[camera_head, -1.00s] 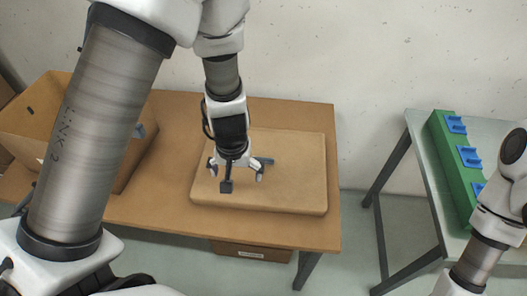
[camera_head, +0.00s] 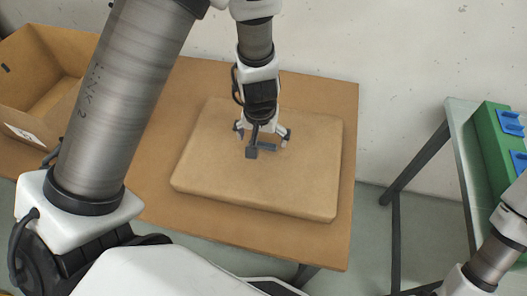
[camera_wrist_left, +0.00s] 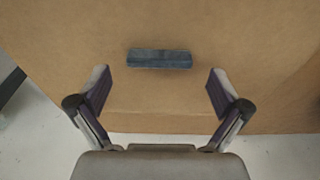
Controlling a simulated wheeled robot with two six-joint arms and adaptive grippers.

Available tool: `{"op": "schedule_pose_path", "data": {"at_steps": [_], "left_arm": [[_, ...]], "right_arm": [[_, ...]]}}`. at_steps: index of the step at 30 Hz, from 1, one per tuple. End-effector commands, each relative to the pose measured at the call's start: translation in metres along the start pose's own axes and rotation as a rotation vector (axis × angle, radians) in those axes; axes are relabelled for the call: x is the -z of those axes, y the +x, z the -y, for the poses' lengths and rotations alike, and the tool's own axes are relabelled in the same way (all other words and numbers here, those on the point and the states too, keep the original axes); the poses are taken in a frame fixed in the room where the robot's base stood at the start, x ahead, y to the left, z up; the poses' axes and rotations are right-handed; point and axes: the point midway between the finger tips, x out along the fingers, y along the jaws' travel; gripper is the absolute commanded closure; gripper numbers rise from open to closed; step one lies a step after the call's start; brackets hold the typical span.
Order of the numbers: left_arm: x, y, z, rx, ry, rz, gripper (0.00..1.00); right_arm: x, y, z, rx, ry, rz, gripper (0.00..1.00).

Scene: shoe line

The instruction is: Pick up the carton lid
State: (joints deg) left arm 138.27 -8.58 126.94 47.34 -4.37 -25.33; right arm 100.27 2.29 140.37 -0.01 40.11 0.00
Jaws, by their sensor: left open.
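The carton lid (camera_head: 230,185) is a flat brown cardboard slab lying on the brown table. A short dark grey handle bar (camera_head: 268,146) sits on its top and is partly hidden by my gripper in the head view. My left gripper (camera_head: 263,135) is open and empty above the lid, at the handle. In the left wrist view, the handle (camera_wrist_left: 160,59) lies just beyond the open fingertips (camera_wrist_left: 156,88), roughly centred between them and apart from both. The lid (camera_wrist_left: 240,60) fills most of that view. My right gripper is out of view.
An open cardboard carton (camera_head: 45,75) stands at the table's left end. The brown table (camera_head: 340,120) has bare surface around the lid. To the right, across a floor gap, a grey table (camera_head: 462,135) bears a green rack (camera_head: 490,140) with blue pieces.

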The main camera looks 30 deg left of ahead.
Motion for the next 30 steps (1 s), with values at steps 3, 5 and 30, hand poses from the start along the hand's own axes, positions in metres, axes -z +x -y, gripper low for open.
{"op": "schedule_pose_path", "data": {"at_steps": [3, 5, 30], "left_arm": [[-0.002, 0.030, -0.001, 0.000, -0.001, 0.002, 0.00], [-0.001, 0.037, -0.001, 0.000, -0.001, 0.002, 0.00], [-0.002, 0.039, 0.000, 0.001, 0.000, 0.006, 0.63]], "right_arm": [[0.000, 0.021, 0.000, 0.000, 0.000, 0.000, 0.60], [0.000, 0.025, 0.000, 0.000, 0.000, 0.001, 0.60], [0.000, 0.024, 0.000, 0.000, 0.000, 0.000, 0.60]]}}
